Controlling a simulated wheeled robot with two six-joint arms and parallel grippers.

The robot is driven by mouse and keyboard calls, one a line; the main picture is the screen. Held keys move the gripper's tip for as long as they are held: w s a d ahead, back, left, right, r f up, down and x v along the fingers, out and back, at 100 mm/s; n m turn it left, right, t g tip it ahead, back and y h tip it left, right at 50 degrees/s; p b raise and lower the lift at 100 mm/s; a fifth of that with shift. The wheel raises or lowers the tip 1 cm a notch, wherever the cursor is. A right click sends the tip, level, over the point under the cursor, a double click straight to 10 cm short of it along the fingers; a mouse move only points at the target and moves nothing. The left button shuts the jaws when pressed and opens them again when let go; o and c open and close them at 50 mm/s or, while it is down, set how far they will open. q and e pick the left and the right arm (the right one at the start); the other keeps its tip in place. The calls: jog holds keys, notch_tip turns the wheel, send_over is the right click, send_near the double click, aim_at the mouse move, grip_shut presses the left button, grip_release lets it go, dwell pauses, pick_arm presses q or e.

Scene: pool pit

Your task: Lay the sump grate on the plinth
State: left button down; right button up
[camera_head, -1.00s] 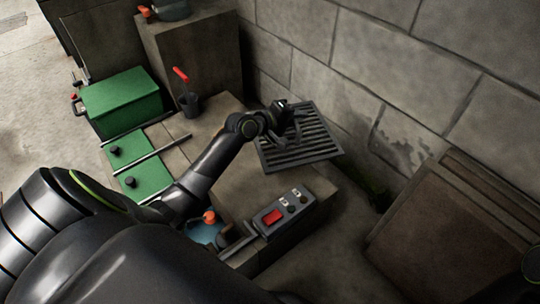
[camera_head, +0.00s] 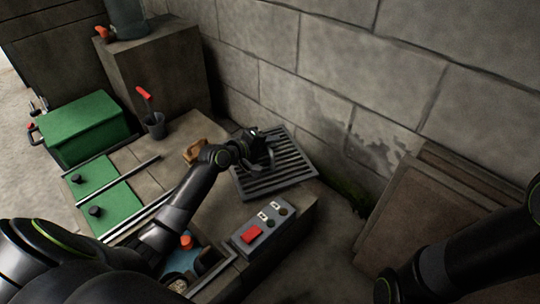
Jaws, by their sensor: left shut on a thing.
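The sump grate (camera_head: 290,178) is a dark, slatted metal panel at the far right end of the low concrete bench, near the block wall. My left gripper (camera_head: 266,150) is over the grate's far side and shut on it; the fingers' exact hold is too small and dark to see. The grate looks roughly level, but I cannot tell whether it rests on the concrete or hangs just above it. A tall concrete block (camera_head: 165,85) stands at the back left; I cannot tell which concrete piece is the plinth. My right arm shows at lower right, its gripper out of view.
An open pit (camera_head: 182,262) shows blue inside. Brown boards (camera_head: 440,215) lean right.

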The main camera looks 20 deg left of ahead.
aim_at(277, 150)
pick_arm(q)
jog(key=shift+f+b, duration=1.5)
jog(key=shift+f, duration=0.3)
jog(key=shift+r, duration=0.1)
jog(key=c, duration=1.4)
grip_release()
